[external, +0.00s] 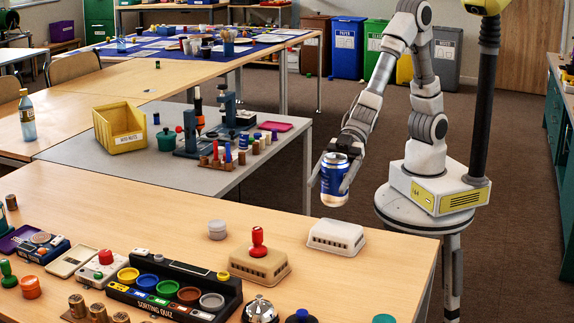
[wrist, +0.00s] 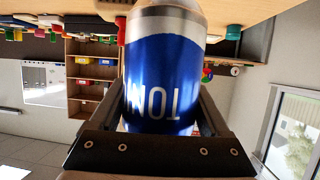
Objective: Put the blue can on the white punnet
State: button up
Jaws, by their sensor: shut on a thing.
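The blue can (external: 335,181) has a silver rim and white lettering. My gripper (external: 333,172) is shut around its sides and holds it roughly upright in the air, by the far edge of the front table. In the wrist view the can (wrist: 163,75) fills the middle between my two fingers (wrist: 163,105), with its lettering upside down. The white punnet (external: 337,237) lies on the front table near its far right corner, just below the can in the picture and apart from it. Its top looks bare.
A beige punnet (external: 259,264) with a red-knobbed piece (external: 258,243) on it stands left of the white one. A grey round piece (external: 217,230) and a black sorting tray (external: 172,290) are further left. The table right of the white punnet is clear.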

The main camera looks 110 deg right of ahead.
aim_at(336, 201)
jog(key=shift+a+f+b, duration=0.3)
jog(key=shift+a+f, duration=0.5)
jog(key=shift+a, duration=0.35)
jog(key=shift+f+b, duration=0.85)
jog(key=shift+f, duration=1)
jog(key=shift+f, duration=0.2)
jog(key=o, duration=1.1)
jog(key=shift+o, duration=0.2)
jog(key=shift+r, duration=0.1)
